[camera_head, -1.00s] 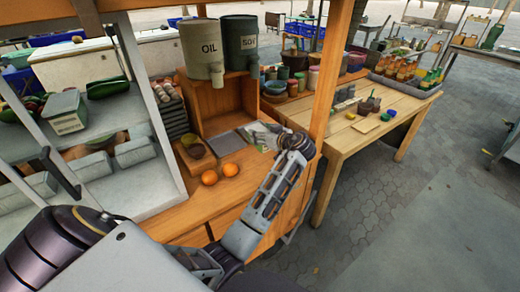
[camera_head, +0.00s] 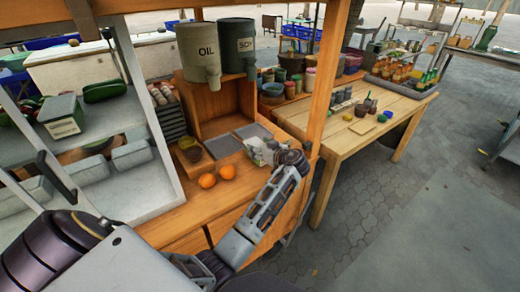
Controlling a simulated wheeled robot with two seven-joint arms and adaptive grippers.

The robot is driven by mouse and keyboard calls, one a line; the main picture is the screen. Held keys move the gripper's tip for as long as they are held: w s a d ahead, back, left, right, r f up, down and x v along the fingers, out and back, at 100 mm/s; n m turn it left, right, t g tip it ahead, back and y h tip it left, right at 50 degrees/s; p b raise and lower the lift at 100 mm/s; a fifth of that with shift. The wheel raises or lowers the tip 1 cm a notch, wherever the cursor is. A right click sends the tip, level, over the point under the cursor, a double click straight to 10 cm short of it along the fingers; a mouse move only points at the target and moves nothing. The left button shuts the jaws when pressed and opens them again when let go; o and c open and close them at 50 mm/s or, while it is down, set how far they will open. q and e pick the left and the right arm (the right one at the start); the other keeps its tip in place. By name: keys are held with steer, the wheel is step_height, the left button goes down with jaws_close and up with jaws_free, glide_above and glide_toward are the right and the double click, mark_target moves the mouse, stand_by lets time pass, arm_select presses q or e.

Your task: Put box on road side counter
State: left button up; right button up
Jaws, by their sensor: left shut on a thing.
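My left arm reaches up from the bottom edge to the wooden road side counter (camera_head: 185,218). My left gripper (camera_head: 268,153) is at the counter's right part, beside the wooden post. It is shut on a small whitish box (camera_head: 257,146), which is partly hidden by the gripper. The box is at or just above the counter top; I cannot tell if it touches. My right gripper is not in view.
Two oranges (camera_head: 217,177), a small bowl (camera_head: 193,153) and grey trays (camera_head: 223,146) are on the counter. OIL (camera_head: 200,45) and SOY (camera_head: 237,40) containers stand on a wooden shelf. A wooden post (camera_head: 325,85) rises close by. A wooden table (camera_head: 345,138) stands to the right.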

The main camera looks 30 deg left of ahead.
arm_select(q)
steer(key=shift+f, duration=0.25)
steer(key=shift+f, duration=0.1)
steer(key=o, duration=1.3)
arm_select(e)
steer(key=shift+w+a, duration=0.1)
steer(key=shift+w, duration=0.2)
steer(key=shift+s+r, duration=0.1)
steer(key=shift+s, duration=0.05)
